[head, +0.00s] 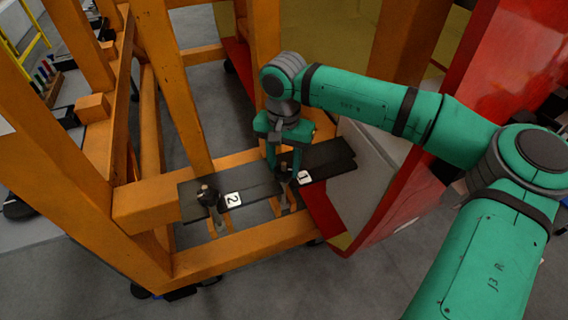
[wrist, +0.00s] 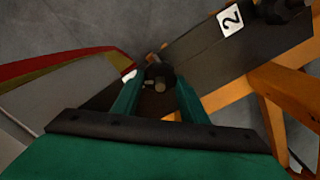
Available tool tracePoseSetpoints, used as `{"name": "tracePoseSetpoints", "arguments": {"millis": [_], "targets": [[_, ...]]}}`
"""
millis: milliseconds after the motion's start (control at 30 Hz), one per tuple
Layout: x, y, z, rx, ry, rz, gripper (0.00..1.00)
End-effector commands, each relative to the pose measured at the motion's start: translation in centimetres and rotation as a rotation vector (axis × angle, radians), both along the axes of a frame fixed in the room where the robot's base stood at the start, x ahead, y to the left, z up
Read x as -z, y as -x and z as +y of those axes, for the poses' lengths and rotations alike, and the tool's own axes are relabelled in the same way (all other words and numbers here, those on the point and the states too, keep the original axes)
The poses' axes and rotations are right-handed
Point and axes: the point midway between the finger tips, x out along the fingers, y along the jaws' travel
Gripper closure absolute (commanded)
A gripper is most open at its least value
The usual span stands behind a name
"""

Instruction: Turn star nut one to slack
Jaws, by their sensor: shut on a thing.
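Star nut one (head: 284,176) is a dark knob on a threaded stud, beside the white "1" label (head: 304,177) on the dark clamp plate (head: 330,158). My gripper (head: 284,168) points down over it with a green finger on each side. In the wrist view my gripper (wrist: 158,82) is shut on star nut one (wrist: 160,73), and the stud end shows between the fingers. The fingers partly hide the nut, so its turn angle is hard to read.
Star nut two (head: 208,196) stands to the left by the "2" label (head: 233,199). An orange frame (head: 140,205) with upright posts surrounds the plates on the left and front. The red and grey nosecone (head: 375,190) stands close on the right. Grey floor is open in front.

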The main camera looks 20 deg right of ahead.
Motion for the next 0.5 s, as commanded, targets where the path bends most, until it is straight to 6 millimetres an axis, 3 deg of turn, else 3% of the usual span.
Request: {"name": "tracePoseSetpoints", "arguments": {"millis": [500], "targets": [[-0.16, -0.06, 0.21, -0.404, -0.002, -0.002, 0.83]]}}
